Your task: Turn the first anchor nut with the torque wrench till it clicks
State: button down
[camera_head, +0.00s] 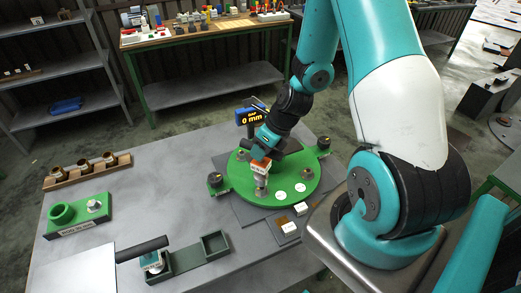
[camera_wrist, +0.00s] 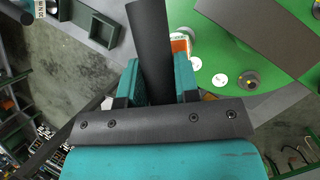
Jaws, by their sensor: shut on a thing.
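My gripper (camera_head: 264,146) is low over the green round plate (camera_head: 236,176) on the table. In the wrist view my gripper (camera_wrist: 158,72) has its teal fingers shut on a dark bar-shaped handle (camera_wrist: 150,35), which looks like the torque wrench. Its working end is hidden. An orange-and-white labelled piece (camera_head: 261,167) stands over a metal cylinder on the plate, just below the gripper. Which nut is first, and whether the wrench touches one, I cannot tell.
A "0 mm" display (camera_head: 252,117) stands behind the plate. White blocks (camera_head: 289,228) lie in front. A green tray (camera_head: 212,244), a black-handled tool (camera_head: 143,249), a green holder (camera_head: 80,213) and a wooden rack (camera_head: 88,170) occupy the left. The table's middle left is clear.

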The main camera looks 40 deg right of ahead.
jog(key=shift+w+d+f+n+g+y+b, duration=0.1)
jog(key=shift+f+n+g+y+b, duration=0.3)
jog(key=shift+f+n, duration=0.5)
jog(key=shift+r+n, duration=0.2)
jog(key=shift+n, duration=0.8)
jog(key=n+g+b, duration=0.1)
jog(key=n, duration=0.1)
jog(key=n+g+b, duration=0.1)
jog(key=n, duration=0.1)
jog(key=shift+f+y, duration=0.2)
jog(key=shift+y, duration=0.1)
jog(key=shift+r+n+g+p, duration=0.4)
jog(key=shift+n+g+p, duration=0.2)
jog(key=shift+n+p, duration=0.3)
jog(key=n, duration=0.2)
jog(key=n+g, duration=0.1)
jog(key=n, duration=0.1)
jog(key=n+g, duration=0.1)
jog(key=shift+f+n+h+p, duration=0.3)
jog(key=shift+n+h+p, duration=0.1)
jog(key=n, duration=0.1)
jog(key=n+g+h, duration=0.1)
jog(key=n, duration=0.3)
jog(key=shift+s+f+g+h, duration=0.2)
jog(key=shift+f+g+h, duration=0.05)
jog(key=shift+g+h, duration=0.05)
